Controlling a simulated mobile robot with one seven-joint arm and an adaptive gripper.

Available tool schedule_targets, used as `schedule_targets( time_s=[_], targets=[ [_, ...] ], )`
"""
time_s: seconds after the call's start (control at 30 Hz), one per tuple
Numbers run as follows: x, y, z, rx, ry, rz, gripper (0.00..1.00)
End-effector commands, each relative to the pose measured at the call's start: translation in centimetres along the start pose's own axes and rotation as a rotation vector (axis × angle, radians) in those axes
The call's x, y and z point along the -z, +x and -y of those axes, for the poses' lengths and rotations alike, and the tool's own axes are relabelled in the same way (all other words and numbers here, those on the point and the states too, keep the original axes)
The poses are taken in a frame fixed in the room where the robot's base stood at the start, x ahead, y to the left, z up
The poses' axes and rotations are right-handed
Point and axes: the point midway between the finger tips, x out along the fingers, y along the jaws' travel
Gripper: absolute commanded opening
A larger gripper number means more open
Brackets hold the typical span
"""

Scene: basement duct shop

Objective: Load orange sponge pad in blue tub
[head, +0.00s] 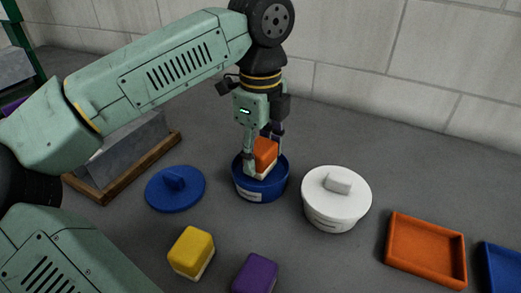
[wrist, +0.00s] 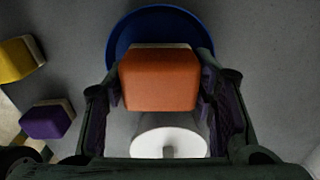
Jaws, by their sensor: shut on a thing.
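The orange sponge pad (head: 265,153), with a pale layer on one side, is held between the fingers of my gripper (head: 262,160). In the head view its lower part overlaps the opening of the blue tub (head: 262,192); whether it touches the tub floor cannot be told. In the wrist view the pad (wrist: 158,80) sits between both fingers and covers much of the blue tub (wrist: 122,38) behind it. The tub is open. A round blue lid (head: 175,190) with a knob lies on the surface left of the tub.
A white lidded tub (head: 336,200) stands close to the right of the blue tub. A yellow sponge (head: 191,252) and a purple sponge (head: 255,274) lie in front. An orange tray (head: 426,250) and a blue tray (head: 503,270) are at right. A wood-edged metal piece (head: 125,165) is at left.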

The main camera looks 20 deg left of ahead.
Motion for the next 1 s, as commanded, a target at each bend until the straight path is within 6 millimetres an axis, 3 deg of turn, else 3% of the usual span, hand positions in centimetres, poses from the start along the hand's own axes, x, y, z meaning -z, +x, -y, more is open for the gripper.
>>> schedule_targets(
  time_s=[1.0],
  targets=[
    [0.0, 0.67, -0.01, 0.0, 0.0, 0.0, 0.29]
  ],
)
